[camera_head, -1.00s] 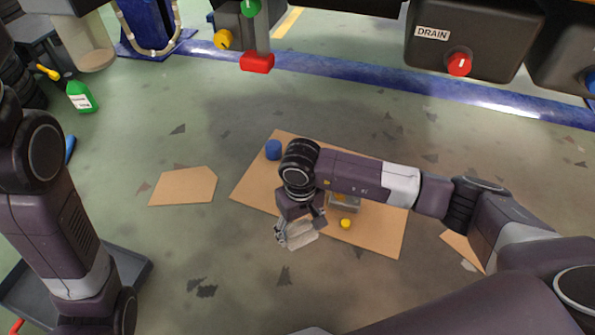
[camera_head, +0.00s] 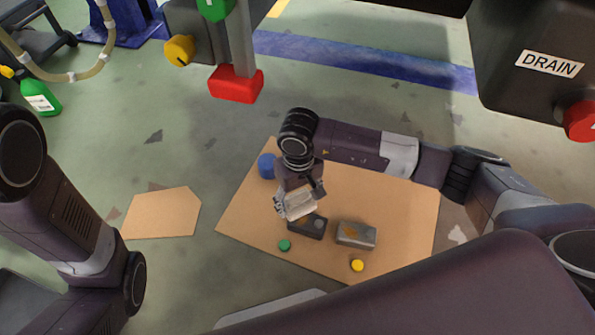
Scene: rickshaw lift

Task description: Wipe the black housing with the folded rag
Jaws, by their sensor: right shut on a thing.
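The folded rag (camera_head: 298,207) is a pale grey-white piece in the jaws of my right gripper (camera_head: 296,199). My right gripper is shut on it and hangs over the cardboard sheet (camera_head: 392,200). A small black housing (camera_head: 308,227) lies on that cardboard, just below and right of the rag in the picture. The rag overlaps the housing's upper left edge in the view. I cannot tell whether they touch. My left arm shows at the left edge, but its gripper is out of the frame.
A grey metal box with an orange-brown stain (camera_head: 356,235) lies right of the housing. Blue (camera_head: 267,166), green (camera_head: 285,245) and yellow (camera_head: 357,265) round pieces lie around. A red block (camera_head: 236,83) and a box marked DRAIN (camera_head: 520,65) hang above. Another cardboard piece (camera_head: 160,213) lies left.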

